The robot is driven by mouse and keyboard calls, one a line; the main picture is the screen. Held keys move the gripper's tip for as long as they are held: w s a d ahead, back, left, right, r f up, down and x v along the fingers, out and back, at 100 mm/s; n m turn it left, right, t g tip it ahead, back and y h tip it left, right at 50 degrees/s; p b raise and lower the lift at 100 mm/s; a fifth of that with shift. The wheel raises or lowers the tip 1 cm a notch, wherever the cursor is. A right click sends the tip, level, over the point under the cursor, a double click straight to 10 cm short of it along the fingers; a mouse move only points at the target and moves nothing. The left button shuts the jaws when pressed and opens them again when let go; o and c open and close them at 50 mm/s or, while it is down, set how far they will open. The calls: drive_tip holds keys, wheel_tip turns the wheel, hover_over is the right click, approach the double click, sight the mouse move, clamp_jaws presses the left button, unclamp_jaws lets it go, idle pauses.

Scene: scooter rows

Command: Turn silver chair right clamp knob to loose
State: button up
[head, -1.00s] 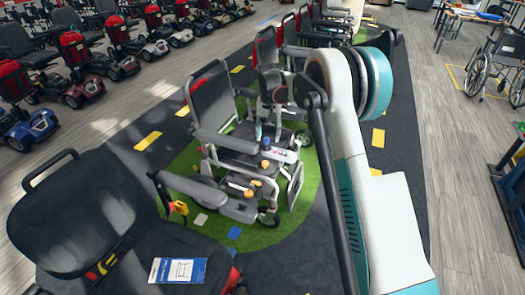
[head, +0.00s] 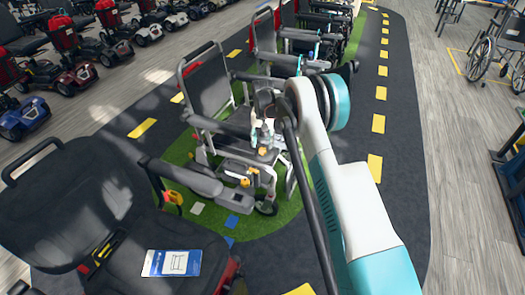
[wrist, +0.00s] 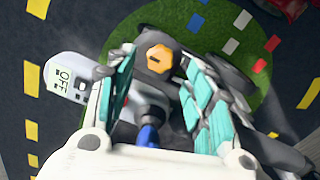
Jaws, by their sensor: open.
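The silver chair (head: 207,88) stands on a round green mat, with a grey frame, black back and dark armrests. An orange knob (wrist: 160,58) on a dark round mount shows in the wrist view between my fingertips, with a dark slot mark on it. My gripper (wrist: 160,76) is open, with teal pads on both sides of the knob; I see no clear contact. In the head view my gripper (head: 261,138) points down above an orange knob (head: 262,151) on the chair. Another orange knob (head: 245,183) sits lower. A blue part (wrist: 148,135) is partly hidden between my fingers.
A pale panel marked OFF (wrist: 66,82) lies left of my fingers in the wrist view. A black seat (head: 175,240) with a leaflet (head: 171,263) stands near in front. More chairs stand behind. Dark floor right of my arm is clear.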

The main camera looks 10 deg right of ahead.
sight(262, 149)
drive_tip(key=shift+f+b, duration=0.55)
drive_tip(key=shift+f, duration=1.45)
drive_tip(key=shift+c, duration=0.3)
drive_tip(key=c, duration=1)
